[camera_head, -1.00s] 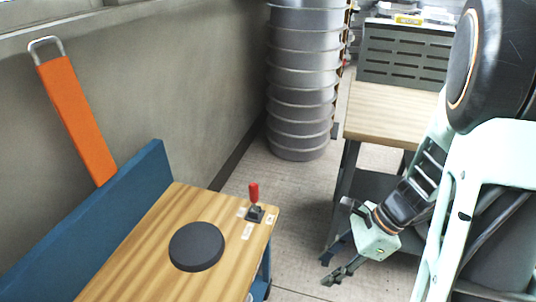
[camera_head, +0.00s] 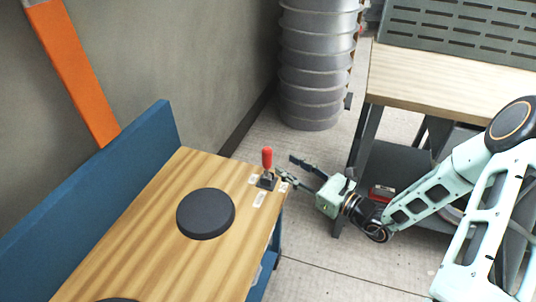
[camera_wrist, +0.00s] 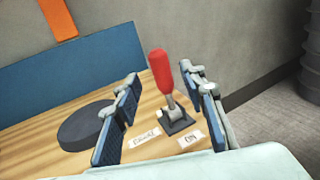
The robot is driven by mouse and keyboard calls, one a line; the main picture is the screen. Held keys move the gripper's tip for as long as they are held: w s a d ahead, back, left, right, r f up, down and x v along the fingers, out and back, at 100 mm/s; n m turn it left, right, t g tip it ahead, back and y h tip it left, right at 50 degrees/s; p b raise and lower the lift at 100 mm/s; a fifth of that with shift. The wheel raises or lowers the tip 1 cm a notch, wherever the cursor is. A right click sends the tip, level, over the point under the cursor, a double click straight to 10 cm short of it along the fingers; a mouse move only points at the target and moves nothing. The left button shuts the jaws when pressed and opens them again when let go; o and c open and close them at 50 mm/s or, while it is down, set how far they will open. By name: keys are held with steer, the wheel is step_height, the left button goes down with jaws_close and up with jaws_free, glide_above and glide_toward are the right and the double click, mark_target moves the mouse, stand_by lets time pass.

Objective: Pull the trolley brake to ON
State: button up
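The trolley brake is a red-handled lever (camera_head: 267,158) on a dark base at the right corner of the wooden trolley top (camera_head: 150,225). In the wrist view the red lever (camera_wrist: 161,69) stands nearly upright, its top tilted left, away from the ON label (camera_wrist: 190,140). Another label (camera_wrist: 144,137), hard to read, lies left of the base. My gripper (camera_head: 284,166) is just right of the lever in the head view. In the wrist view my gripper (camera_wrist: 168,88) has its fingers spread wide, with the lever showing between them, apart from both.
A black disc (camera_head: 206,213) lies on the trolley top. A blue panel (camera_head: 100,200) runs along its back, with an orange bar (camera_head: 75,75) behind. A ribbed grey duct (camera_head: 312,70) and a wooden workbench (camera_head: 440,80) stand beyond. Floor is clear between trolley and bench.

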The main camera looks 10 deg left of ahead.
mark_target(271, 156)
steer(key=b+x, duration=0.1)
steer(key=x, duration=0.8)
steer(key=shift+s, duration=0.1)
steer(key=shift+c, duration=0.5)
jaws_close()
